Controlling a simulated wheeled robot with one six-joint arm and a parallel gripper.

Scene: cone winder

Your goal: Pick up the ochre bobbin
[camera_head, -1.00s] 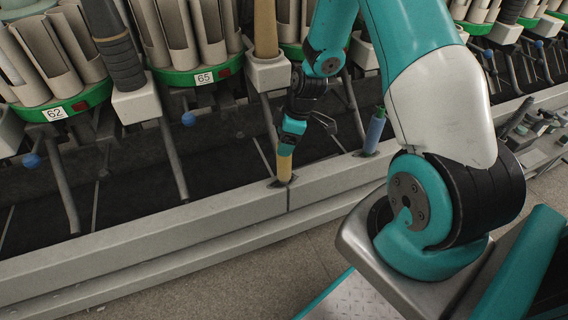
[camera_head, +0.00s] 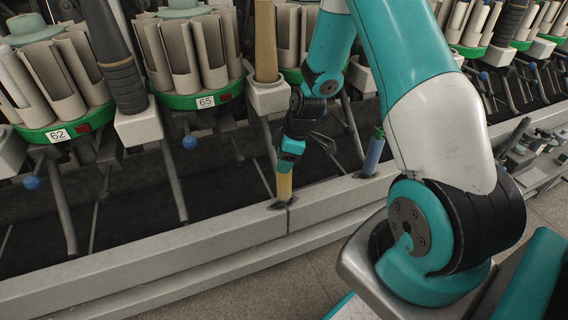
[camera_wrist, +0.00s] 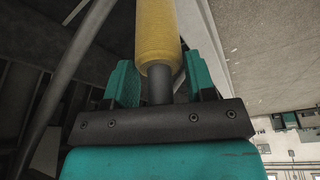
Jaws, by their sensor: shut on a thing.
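The ochre bobbin (camera_head: 284,186) stands upright at the machine's front rail, its lower end at a dark slot in the rail. My gripper (camera_head: 287,166) is at its upper end, from above. In the wrist view the bobbin's yellow wound body (camera_wrist: 157,35) and its dark bare end (camera_wrist: 159,88) show between the two teal fingers of my gripper (camera_wrist: 160,85). The gripper is shut on that end. The bobbin's far end is out of the wrist view.
A blue bobbin (camera_head: 374,153) stands in the rail to the right. The grey rail (camera_head: 200,232) runs along the machine front. Green carousels marked 62 (camera_head: 62,132) and 65 (camera_head: 207,100) and slanting grey levers (camera_head: 174,182) stand behind. Floor in front is clear.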

